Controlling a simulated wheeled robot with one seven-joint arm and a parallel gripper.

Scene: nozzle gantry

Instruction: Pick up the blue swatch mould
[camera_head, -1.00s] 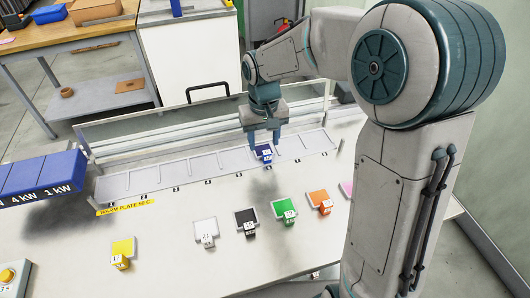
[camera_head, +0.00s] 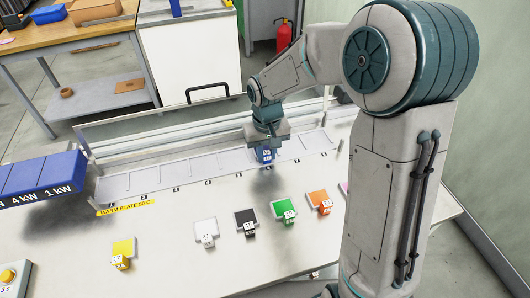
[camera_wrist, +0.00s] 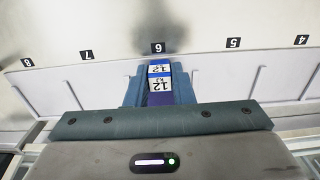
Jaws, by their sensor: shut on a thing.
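The blue swatch mould (camera_head: 267,157) is at the right part of the long pale warm plate (camera_head: 150,181). In the wrist view the mould (camera_wrist: 158,98) shows a white label reading 12, in front of the slot marked 6. My gripper (camera_head: 266,150) points down over it, with its two teal fingers shut on the mould's sides. The fingers hide much of the mould. I cannot tell whether it touches the plate or is slightly raised.
Yellow (camera_head: 123,250), white (camera_head: 206,232), black (camera_head: 246,220), green (camera_head: 284,210) and orange (camera_head: 319,201) moulds stand on the table in front of the plate. A blue kW-marked block (camera_head: 42,178) is at the left. A rail (camera_head: 200,115) runs behind the plate.

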